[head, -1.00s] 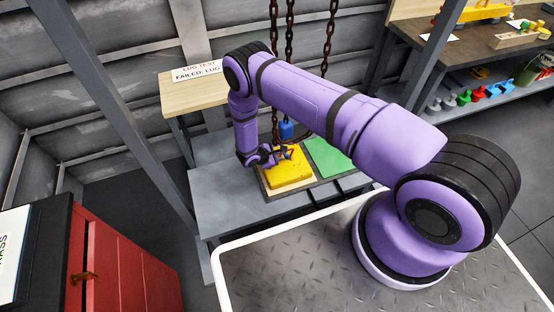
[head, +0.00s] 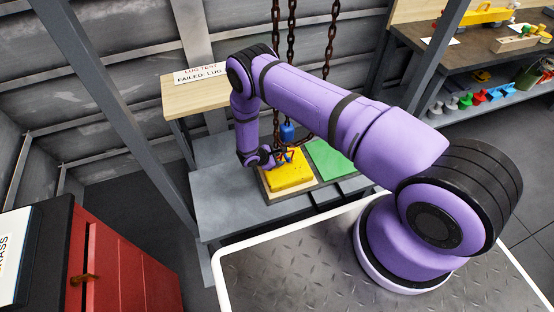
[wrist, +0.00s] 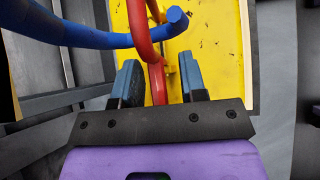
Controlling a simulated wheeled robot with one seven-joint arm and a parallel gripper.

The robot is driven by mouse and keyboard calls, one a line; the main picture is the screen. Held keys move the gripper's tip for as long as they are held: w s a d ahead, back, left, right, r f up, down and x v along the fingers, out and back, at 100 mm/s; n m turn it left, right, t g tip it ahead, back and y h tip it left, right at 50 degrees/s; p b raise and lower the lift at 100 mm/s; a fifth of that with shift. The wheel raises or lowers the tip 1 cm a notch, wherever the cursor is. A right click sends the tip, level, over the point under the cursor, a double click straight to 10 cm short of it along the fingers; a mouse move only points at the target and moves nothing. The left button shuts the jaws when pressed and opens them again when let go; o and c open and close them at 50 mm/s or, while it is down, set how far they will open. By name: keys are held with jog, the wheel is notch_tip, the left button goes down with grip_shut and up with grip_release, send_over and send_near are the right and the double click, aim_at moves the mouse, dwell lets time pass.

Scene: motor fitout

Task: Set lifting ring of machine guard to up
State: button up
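The machine guard (head: 292,180) is a yellow plate lying on a board on the grey bench; it fills the middle of the wrist view (wrist: 208,50). Its lifting ring (wrist: 156,82) is a red curved bar that rises from the yellow face towards the camera. My gripper (wrist: 162,78) is open, with one blue-grey finger on each side of the red bar and a gap to each. In the head view my gripper (head: 273,160) is low at the guard's back edge. A blue hook (wrist: 110,40) crosses the red bar; whether it passes through the ring is unclear.
Rusty chains (head: 292,50) hang behind my arm, with a blue block (head: 287,132) low above the guard. A green plate (head: 330,158) lies to the right. A sign (head: 202,73) stands on a wooden-topped bench at the back left. A red cabinet (head: 120,260) is at front left.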

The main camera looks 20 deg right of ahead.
jog(key=shift+a+r, duration=0.1)
jog(key=v, duration=1)
jog(key=shift+a+r, duration=0.2)
jog(key=shift+c, duration=0.5)
